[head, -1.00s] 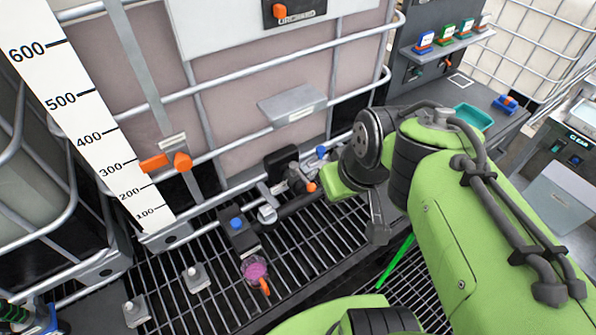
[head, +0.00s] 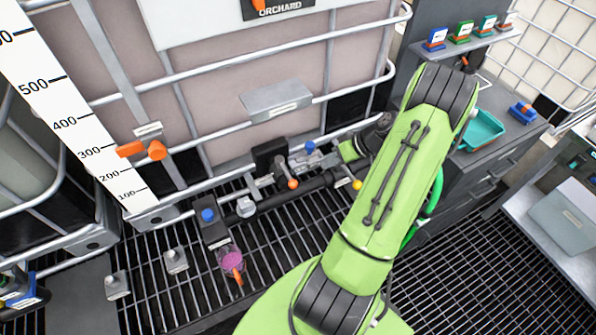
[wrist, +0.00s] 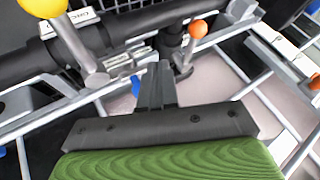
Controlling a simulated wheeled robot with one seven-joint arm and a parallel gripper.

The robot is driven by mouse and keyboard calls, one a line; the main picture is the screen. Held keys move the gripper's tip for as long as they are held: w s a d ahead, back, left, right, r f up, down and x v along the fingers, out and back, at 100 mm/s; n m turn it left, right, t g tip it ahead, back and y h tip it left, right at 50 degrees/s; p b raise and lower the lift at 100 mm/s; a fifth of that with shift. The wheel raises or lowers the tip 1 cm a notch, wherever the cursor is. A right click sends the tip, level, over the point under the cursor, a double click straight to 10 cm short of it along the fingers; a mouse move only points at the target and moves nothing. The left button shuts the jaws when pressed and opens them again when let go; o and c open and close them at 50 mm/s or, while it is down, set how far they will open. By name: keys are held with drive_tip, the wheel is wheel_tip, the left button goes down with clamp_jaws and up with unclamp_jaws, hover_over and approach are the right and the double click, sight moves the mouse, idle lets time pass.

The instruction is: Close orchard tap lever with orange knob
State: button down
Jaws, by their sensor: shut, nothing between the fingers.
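The orange knob (head: 293,184) sits on the end of a short metal lever, at the pipework below the tank labelled ORCHARD (head: 278,10). In the wrist view the orange knob (wrist: 198,29) stands up and to the right of my gripper (wrist: 157,75), apart from it. My gripper is shut and empty, its fingers pointing toward the pipework. In the head view my arm hides much of the gripper, which is to the right of the orange knob. A second lever with a yellow knob (head: 356,184) stands to the right; this yellow knob (wrist: 40,6) is at the wrist view's upper left.
A blue piece (head: 309,147) is close behind the orange-knob lever. A dark pipe (head: 300,190) runs along the front of the tank. A grey ledge (head: 276,100) projects above. A blue-topped fitting (head: 208,215) and a purple round part (head: 230,260) stand on the grating to the left.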

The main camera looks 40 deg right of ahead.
sight(286, 172)
drive_tip(key=x, duration=0.6)
drive_tip(key=shift+f, duration=0.1)
drive_tip(key=a, duration=0.1)
drive_tip(key=w+a+p, duration=0.1)
drive_tip(key=a, duration=0.2)
drive_tip(key=shift+w+r, duration=0.2)
drive_tip(key=shift+r, duration=0.05)
